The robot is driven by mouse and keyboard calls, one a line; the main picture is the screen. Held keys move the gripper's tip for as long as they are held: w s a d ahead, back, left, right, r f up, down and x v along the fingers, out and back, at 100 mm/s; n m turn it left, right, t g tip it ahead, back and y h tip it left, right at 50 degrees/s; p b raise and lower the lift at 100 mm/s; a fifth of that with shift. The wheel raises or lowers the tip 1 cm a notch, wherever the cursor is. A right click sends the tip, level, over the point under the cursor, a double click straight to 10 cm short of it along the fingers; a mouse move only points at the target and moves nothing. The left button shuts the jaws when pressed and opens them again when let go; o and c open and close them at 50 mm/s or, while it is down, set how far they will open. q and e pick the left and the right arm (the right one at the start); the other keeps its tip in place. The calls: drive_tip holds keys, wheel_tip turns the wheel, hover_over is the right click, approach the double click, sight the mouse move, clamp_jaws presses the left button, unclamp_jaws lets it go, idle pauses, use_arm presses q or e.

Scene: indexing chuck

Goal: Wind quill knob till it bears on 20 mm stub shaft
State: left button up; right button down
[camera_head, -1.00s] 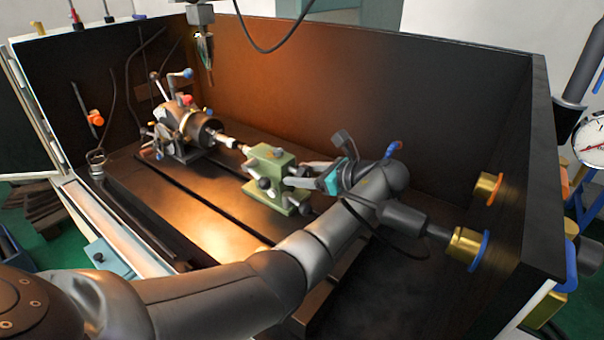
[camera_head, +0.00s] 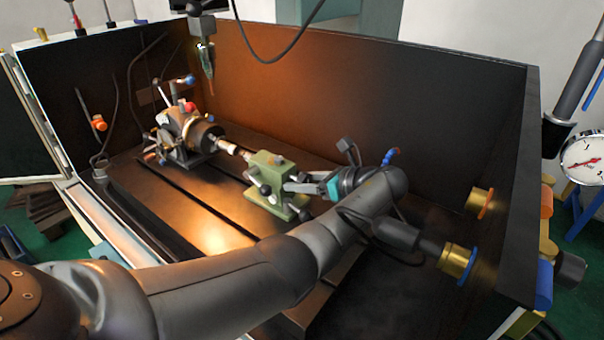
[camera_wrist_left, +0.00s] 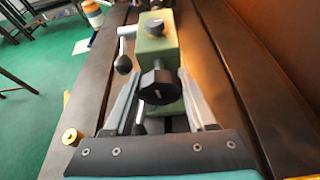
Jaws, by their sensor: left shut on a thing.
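The green tailstock (camera_head: 276,186) stands on the slotted bed, and also shows in the left wrist view (camera_wrist_left: 154,38). Its black quill knob (camera_wrist_left: 158,86) faces my left wrist camera, between the two fingers. My left gripper (camera_head: 296,187) is shut on the knob from the right side of the tailstock. In the head view the fingers and teal gripper body hide the knob. The stub shaft (camera_head: 229,147) reaches from the chuck (camera_head: 203,136) toward the tailstock. I cannot tell whether the quill tip touches it. My right gripper is not in view.
Dark enclosure walls stand behind and to the right. Brass fittings (camera_head: 457,262) stick out at the right wall, near my left forearm. A probe-like tool (camera_head: 207,62) hangs above the chuck. The bed's front left (camera_head: 190,225) is clear.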

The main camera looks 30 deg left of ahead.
sight(302, 174)
use_arm(q)
drive_tip(key=shift+m+g, duration=0.3)
drive_tip(key=o, duration=1.4)
drive_tip(key=shift+r+p, duration=0.1)
drive_tip(key=shift+p, duration=0.2)
wheel_tip(302, 174, up, 10)
drive_tip(key=p, duration=0.4)
drive_tip(key=shift+f, duration=0.25)
wheel_tip(302, 174, up, 10)
drive_tip(key=shift+r+p, duration=0.2)
drive_tip(key=shift+p, duration=1)
